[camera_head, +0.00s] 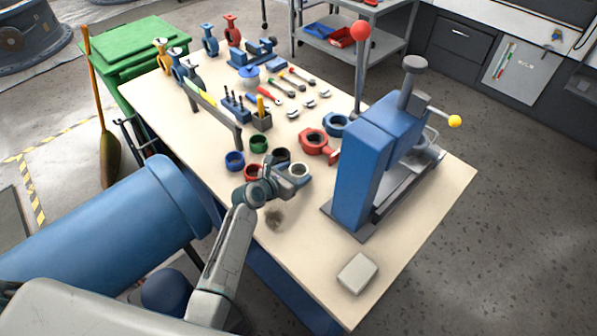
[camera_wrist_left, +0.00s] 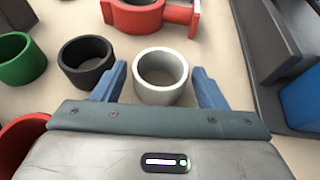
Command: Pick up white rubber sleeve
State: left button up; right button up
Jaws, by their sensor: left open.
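The white rubber sleeve (camera_head: 299,170) is a short open ring standing upright on the wooden table, just beyond my left gripper (camera_head: 289,175). In the left wrist view the white sleeve (camera_wrist_left: 161,92) sits between the two blue fingers of the left gripper (camera_wrist_left: 160,82). The fingers are open, one on each side of the sleeve, with a visible gap at both sides. Contact with the sleeve does not show. My right gripper is in neither view.
A black sleeve (camera_wrist_left: 86,62) and a green sleeve (camera_wrist_left: 20,58) stand left of the white one. A red valve body (camera_head: 314,141) lies behind it. A blue press (camera_head: 365,165) stands to the right. A grey block (camera_head: 357,273) lies near the table's front corner.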

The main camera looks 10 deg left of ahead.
pick_arm(q)
jog(key=shift+w+d+f, duration=0.25)
jog(key=shift+w+d, duration=0.05)
jog(key=shift+w, duration=0.2)
jog(key=shift+w+d+f, duration=0.1)
jog(key=shift+w, duration=0.15)
jog(key=shift+w+f, duration=0.1)
jog(key=c, duration=0.8)
jog(key=shift+o, duration=0.2)
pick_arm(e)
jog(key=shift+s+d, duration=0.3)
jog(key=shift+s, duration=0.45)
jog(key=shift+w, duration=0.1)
